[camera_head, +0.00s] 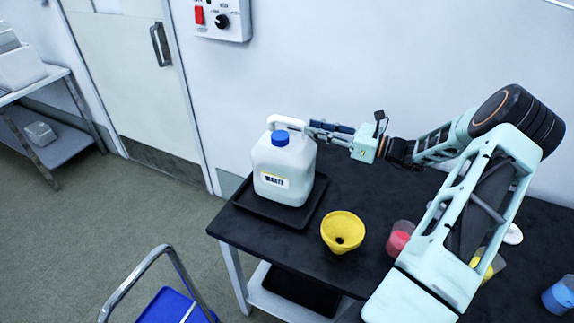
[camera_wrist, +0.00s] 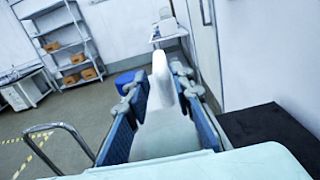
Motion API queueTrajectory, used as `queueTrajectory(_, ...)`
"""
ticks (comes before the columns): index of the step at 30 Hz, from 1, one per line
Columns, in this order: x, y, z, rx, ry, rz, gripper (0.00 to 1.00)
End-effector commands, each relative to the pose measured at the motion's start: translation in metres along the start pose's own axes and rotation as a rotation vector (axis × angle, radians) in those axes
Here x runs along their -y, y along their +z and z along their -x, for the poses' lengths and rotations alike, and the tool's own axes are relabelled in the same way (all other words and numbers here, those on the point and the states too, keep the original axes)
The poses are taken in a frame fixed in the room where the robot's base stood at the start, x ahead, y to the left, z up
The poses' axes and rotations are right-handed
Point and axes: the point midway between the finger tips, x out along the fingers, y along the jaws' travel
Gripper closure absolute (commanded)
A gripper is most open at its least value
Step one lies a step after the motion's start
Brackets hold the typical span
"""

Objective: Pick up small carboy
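The small carboy (camera_head: 284,167) is a translucent white jug with a blue cap (camera_head: 280,138), a white handle (camera_head: 287,122) on top and a label on its front. It stands upright on a black tray (camera_head: 262,215) at the left end of the black table. My gripper (camera_head: 318,130) reaches in from the right at handle height. In the wrist view my gripper (camera_wrist: 163,95) has its two blue-padded fingers apart, one on each side of the white handle (camera_wrist: 163,80). A narrow gap seems to show beside the handle; contact is hard to judge.
A yellow funnel (camera_head: 342,231) stands just right of the tray. A pink-filled beaker (camera_head: 399,238) and a blue-filled one (camera_head: 559,296) stand farther right. The wall with a red-switch box (camera_head: 222,18) is behind. A blue-seated metal frame (camera_head: 176,304) stands in front.

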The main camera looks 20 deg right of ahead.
Motion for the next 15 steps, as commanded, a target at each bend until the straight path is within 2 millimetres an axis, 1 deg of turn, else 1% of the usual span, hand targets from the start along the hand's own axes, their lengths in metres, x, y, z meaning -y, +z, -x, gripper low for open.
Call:
queueTrajectory(1, -0.001, 0.001, -0.01, 0.0, 0.003, -0.002, 0.78)
queueTrajectory(4, -0.001, 0.001, -0.025, 0.0, 0.003, -0.002, 0.78)
queueTrajectory(6, -0.001, 0.0, -0.033, -0.001, 0.003, -0.002, 0.78)
queueTrajectory(11, -0.001, 0.0, -0.043, -0.001, 0.002, -0.001, 0.78)
queueTrajectory(15, -0.002, 0.001, -0.064, -0.001, 0.005, 0.001, 0.78)
